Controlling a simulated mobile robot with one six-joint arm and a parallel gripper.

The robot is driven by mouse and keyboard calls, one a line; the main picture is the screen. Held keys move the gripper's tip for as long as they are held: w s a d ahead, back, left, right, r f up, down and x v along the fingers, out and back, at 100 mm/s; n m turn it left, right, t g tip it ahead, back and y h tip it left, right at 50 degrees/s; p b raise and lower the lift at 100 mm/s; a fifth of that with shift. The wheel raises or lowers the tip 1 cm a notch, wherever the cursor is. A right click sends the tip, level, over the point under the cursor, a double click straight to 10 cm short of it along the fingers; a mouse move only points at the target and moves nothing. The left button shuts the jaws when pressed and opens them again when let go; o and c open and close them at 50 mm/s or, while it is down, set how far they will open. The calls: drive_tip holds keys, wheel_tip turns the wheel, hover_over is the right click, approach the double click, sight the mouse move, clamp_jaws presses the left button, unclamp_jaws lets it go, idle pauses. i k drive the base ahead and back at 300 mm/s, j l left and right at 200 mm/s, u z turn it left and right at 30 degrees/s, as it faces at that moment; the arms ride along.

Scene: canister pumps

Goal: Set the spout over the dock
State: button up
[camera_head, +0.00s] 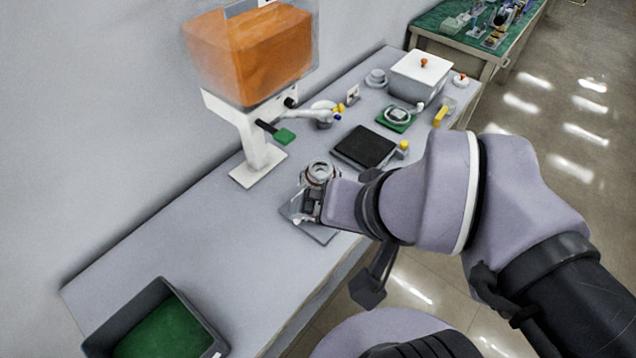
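A white stand (256,150) holds a clear hopper with orange contents (250,50). A pale spout-like arm (305,114) with a yellow and blue tip reaches right from the stand; I cannot tell for sure that it is the spout. A green square base with a round grey fitting (397,117) lies farther right and may be the dock. My gripper (312,207) is low over a grey plate (318,233), right beside a round metallic canister-like part (320,171). My wrist hides part of the plate, and whether the fingers grip anything is unclear.
A black square pad (364,147) lies beyond my gripper. A white box with an orange knob (420,76) stands behind the green base. A dark bin with a green floor (160,329) is at the near left. The table (190,225) between bin and stand is clear.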

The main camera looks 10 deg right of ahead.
sight(326, 113)
drive_tip(key=l+u, duration=0.2)
drive_tip(key=l, duration=0.5)
drive_tip(key=i+l+z, duration=0.15)
drive_tip(key=i+l, duration=0.3)
